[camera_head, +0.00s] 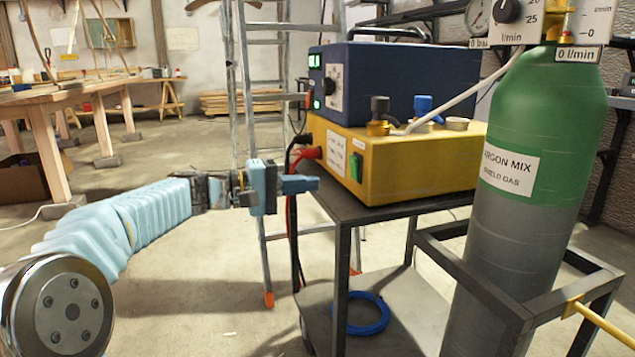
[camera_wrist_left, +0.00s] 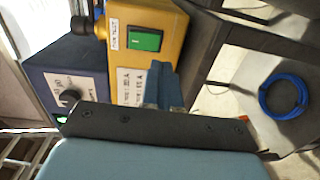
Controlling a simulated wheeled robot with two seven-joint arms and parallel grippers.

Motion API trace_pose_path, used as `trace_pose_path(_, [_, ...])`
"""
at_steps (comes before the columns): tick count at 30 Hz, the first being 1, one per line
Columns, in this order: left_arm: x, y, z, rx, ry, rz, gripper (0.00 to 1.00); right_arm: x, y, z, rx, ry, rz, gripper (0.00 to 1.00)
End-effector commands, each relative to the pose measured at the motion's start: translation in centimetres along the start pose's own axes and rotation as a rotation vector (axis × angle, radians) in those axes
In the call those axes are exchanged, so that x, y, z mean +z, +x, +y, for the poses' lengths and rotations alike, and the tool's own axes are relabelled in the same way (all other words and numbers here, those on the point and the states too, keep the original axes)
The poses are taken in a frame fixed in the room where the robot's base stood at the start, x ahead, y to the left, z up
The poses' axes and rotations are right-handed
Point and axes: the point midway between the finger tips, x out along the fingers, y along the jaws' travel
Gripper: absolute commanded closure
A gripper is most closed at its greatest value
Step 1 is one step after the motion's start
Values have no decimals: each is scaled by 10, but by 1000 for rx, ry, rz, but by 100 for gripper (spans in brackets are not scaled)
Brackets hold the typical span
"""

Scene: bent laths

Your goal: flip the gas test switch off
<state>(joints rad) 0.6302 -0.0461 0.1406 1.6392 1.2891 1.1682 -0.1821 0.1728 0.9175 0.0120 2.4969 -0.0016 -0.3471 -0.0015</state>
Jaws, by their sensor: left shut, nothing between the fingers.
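The gas test switch (camera_head: 356,167) is a green rocker on the front of the yellow box (camera_head: 420,180). It also shows in the left wrist view (camera_wrist_left: 145,40), beside a small label (camera_wrist_left: 113,34) that seems to read GAS TEST. I cannot tell which side of the rocker is pressed in. My left gripper (camera_head: 316,184) is shut and empty, in front of the box and left of the switch in the head view, apart from the switch. Its blue fingers show in the left wrist view (camera_wrist_left: 166,84), over the box's lower edge. My right gripper is not in view.
A blue unit (camera_head: 375,75) sits on the yellow box, on a dark metal cart (camera_head: 400,207). Red and black cables (camera_head: 308,153) plug in left of the switch. A green gas cylinder (camera_head: 550,120) stands at right. A ladder (camera_head: 240,100) stands behind.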

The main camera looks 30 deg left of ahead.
Motion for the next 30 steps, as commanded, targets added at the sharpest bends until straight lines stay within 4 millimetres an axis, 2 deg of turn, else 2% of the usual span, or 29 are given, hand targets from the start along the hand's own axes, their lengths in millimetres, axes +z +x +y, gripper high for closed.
trace_pose_path(6, [0,-38,-7,0,0,3,100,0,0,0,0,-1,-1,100])
trace_pose_path(12, [-1,-62,-12,0,0,2,100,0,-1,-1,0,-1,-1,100])
trace_pose_path(17, [0,-68,-13,0,1,2,100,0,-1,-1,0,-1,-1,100])
trace_pose_path(30, [0,-68,-13,0,0,1,100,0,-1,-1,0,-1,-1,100])
